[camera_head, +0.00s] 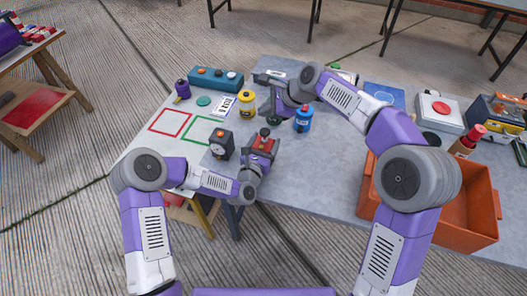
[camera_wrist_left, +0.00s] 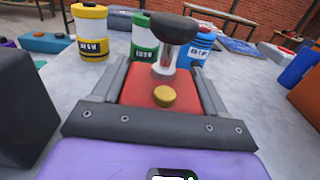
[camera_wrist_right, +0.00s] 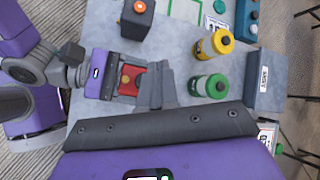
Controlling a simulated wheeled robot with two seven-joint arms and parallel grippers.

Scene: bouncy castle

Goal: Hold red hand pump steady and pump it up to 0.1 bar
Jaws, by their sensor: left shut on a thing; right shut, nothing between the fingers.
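The red hand pump (camera_head: 262,146) stands upright on the grey table near its front edge. My left gripper (camera_head: 258,158) is shut on its red body, with one finger along each side. In the left wrist view the pump's black handle (camera_wrist_left: 163,28) stands above the body on a short metal shaft, with a yellow cap (camera_wrist_left: 163,96) in front. My right gripper (camera_head: 272,117) is shut and empty, above and just behind the pump. In the right wrist view its closed fingers (camera_wrist_right: 156,82) are beside the red body (camera_wrist_right: 132,78); I cannot tell whether they touch the handle.
A dark box with an orange knob (camera_head: 222,145) stands left of the pump. A yellow bottle (camera_head: 247,103), a green bottle (camera_wrist_right: 212,86) and a blue bottle (camera_head: 303,119) stand behind it. An orange crate (camera_head: 470,212) is at the right. Red and green outlined squares lie at the left.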

